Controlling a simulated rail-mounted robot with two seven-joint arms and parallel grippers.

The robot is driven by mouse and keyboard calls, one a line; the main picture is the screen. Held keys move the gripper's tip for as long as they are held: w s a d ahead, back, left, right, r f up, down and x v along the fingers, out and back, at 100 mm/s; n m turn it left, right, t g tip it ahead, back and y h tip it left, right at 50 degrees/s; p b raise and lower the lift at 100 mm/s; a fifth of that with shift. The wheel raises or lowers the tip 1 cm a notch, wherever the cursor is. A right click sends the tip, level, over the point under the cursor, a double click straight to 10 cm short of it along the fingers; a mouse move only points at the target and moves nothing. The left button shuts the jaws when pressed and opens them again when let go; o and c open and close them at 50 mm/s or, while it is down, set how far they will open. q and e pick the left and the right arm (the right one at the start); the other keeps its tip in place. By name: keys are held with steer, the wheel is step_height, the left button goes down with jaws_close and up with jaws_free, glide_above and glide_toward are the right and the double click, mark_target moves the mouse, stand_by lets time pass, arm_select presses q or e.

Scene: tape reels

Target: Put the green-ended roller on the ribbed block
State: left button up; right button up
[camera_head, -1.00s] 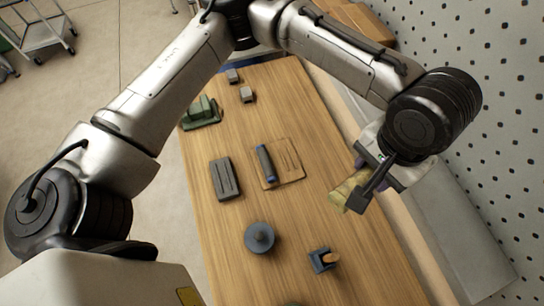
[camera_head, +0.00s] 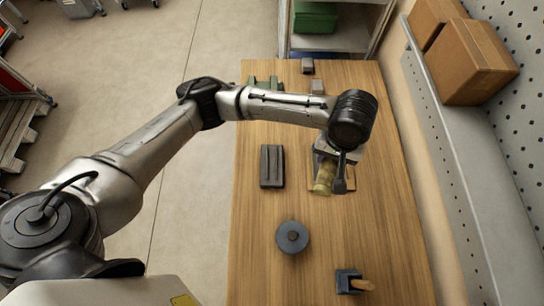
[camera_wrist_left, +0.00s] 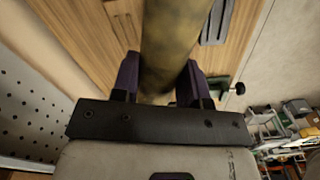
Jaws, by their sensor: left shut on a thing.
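My left gripper (camera_head: 334,172) is shut on a mottled olive-yellow roller (camera_head: 324,180), held above the right part of the table. In the left wrist view the roller (camera_wrist_left: 172,45) stands between the two dark fingers (camera_wrist_left: 165,82); its end colours cannot be made out. A dark grey block with long grooves, the ribbed block (camera_head: 271,167), lies on the table to the left of the gripper, apart from it. It also shows in part at the top of the left wrist view (camera_wrist_left: 217,22). Nothing lies on its visible top. My right gripper is not in view.
A round grey knobbed piece (camera_head: 292,237) and a small dark block with a wooden peg (camera_head: 349,281) stand nearer. Green blocks (camera_head: 264,83) and small grey blocks (camera_head: 317,87) are at the far end. A wooden board (camera_head: 349,178) is mostly hidden behind the gripper.

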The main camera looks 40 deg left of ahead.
arm_select(q)
steer(key=s+a+f+n+b, duration=0.2)
steer(key=a+f+n, duration=0.3)
steer(key=f, duration=0.8)
steer(key=m, duration=0.1)
glide_above(272, 161)
step_height(272, 161, down, 7)
steer(key=shift+a+r, duration=0.1)
steer(key=shift+f+b, duration=0.4)
steer(key=shift+f, duration=1.7)
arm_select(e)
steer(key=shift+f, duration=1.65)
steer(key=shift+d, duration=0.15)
arm_select(q)
steer(key=o, duration=1)
steer(key=shift+o, duration=0.2)
